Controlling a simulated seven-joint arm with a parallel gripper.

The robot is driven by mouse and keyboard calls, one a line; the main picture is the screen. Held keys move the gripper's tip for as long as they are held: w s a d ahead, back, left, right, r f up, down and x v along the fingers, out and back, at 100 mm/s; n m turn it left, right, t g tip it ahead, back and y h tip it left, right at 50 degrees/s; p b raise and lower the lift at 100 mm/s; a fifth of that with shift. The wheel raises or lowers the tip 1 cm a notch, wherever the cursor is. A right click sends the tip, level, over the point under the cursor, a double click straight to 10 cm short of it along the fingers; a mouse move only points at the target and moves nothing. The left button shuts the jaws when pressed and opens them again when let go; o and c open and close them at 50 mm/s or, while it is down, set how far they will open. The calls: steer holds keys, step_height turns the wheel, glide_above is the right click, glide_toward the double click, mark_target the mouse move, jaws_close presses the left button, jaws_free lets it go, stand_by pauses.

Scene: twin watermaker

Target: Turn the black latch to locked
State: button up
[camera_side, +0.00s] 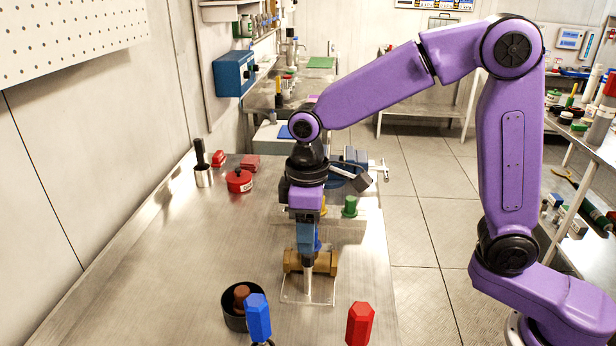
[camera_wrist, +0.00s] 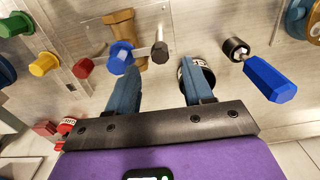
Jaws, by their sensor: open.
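My gripper (camera_side: 306,258) points down above a brass valve body (camera_side: 329,263) on a clear plate. In the wrist view my gripper (camera_wrist: 157,72) has its two blue fingers spread apart, with nothing gripped. Just beyond the fingertips, the brass body (camera_wrist: 124,25) carries a blue knob (camera_wrist: 120,56) with a short grey bar. The bar ends in a dark round end (camera_wrist: 159,51), which appears in line with the gap between the fingers. No part is clearly marked as the black latch, and I cannot tell its position. My gripper partly hides the valve in the side view.
A black cup (camera_side: 235,318) with a brown knob stands near the front left. Blue (camera_side: 258,316) and red (camera_side: 360,323) hex handles rise at the front. Red (camera_side: 240,181) and green (camera_side: 350,207) parts stand farther back. The steel bench's left side is mostly clear.

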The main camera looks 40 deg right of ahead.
step_height(320, 180, up, 12)
steer(key=shift+r, duration=0.25)
stand_by(0.4)
steer(key=s+d+f+n, duration=0.1)
steer(key=s+d+f, duration=0.3)
steer(key=s, duration=0.3)
steer(key=s+d+f+n, duration=0.1)
steer(key=s+d+f, duration=0.3)
steer(key=s, duration=0.4)
steer(key=s+d+f+n, duration=0.1)
steer(key=s+d+f, duration=0.4)
steer(key=s, duration=0.3)
steer(key=shift+d+n, duration=0.4)
steer(key=shift+d, duration=0.45)
